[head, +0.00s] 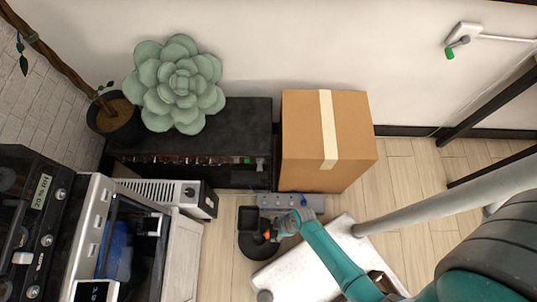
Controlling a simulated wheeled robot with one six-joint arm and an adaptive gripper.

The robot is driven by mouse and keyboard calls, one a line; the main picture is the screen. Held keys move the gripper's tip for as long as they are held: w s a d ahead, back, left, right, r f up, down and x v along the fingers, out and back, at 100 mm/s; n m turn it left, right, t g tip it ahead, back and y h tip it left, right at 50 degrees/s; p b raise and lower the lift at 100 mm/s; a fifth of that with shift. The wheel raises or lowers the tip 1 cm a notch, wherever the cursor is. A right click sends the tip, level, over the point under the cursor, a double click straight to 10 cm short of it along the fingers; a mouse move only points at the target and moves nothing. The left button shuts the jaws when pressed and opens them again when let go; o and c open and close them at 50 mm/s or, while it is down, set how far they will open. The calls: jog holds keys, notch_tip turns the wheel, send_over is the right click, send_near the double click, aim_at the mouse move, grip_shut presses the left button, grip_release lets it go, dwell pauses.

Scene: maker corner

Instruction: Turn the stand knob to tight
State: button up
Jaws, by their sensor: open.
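My teal arm reaches from the lower right to the floor area in the middle. My gripper (272,233) at its end is open, small and partly hidden in the head view. It is close beside a dark stand-like object (252,246) with a rounded base and a squarish black top. A small orange part (267,236) shows right at the gripper's end. It may be the stand knob, but its shape and setting are too small to tell. I cannot tell whether the gripper touches it.
A grey power strip (290,202) lies just behind the gripper. A cardboard box (300,130) and a black low cabinet (245,120) stand at the wall. A white heater-like unit (165,193) and a machine (95,235) are at left. Wooden floor (405,165) is open to the right.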

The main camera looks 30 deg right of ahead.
aim_at(268, 233)
jog(key=shift+x, duration=3.75)
jog(key=c, duration=1.1)
